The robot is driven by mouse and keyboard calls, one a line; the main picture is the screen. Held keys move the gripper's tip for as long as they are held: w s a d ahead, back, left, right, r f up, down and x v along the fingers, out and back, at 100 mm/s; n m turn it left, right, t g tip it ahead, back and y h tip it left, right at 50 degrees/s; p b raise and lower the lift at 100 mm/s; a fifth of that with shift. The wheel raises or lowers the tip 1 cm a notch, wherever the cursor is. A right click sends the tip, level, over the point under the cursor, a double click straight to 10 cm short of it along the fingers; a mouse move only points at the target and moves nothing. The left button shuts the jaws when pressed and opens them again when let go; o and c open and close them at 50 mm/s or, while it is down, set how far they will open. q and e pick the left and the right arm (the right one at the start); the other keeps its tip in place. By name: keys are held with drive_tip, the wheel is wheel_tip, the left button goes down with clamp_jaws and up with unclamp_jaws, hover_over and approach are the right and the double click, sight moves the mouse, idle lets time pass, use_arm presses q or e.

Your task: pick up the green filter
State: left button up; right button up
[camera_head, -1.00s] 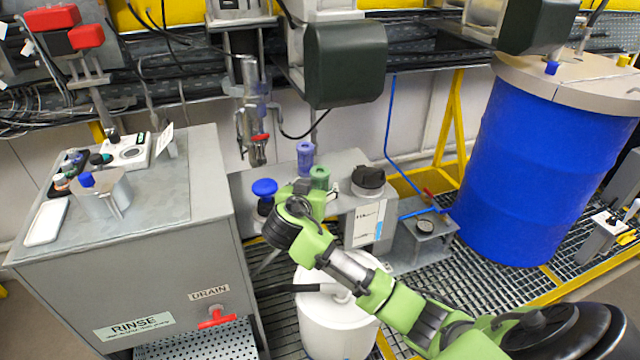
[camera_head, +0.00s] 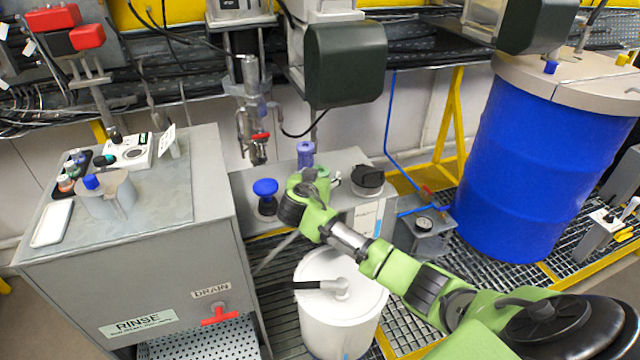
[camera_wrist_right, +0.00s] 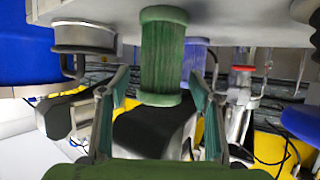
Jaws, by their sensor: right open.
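The green filter (camera_wrist_right: 163,55) is a ribbed cylinder with a wider rim at each end. In the right wrist view it stands between the two fingers of my right gripper (camera_wrist_right: 160,78), with gaps at both sides. The gripper is open and holds nothing. In the head view my right wrist largely hides the filter and the fingers, over the grey bench (camera_head: 345,160). A purple filter (camera_head: 305,153) stands just behind; it also shows in the right wrist view (camera_wrist_right: 194,62). My left gripper is not in view.
A blue-capped item (camera_head: 265,190) stands left of my wrist, and a black-lidded container (camera_head: 368,180) right of it. A white bucket (camera_head: 340,310) is below my forearm. The rinse cabinet (camera_head: 215,250) is at left, a blue drum (camera_head: 545,165) at right.

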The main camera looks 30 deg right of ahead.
drive_tip(key=c, duration=1.2)
drive_tip(key=shift+r, duration=0.1)
drive_tip(key=shift+c, duration=0.2)
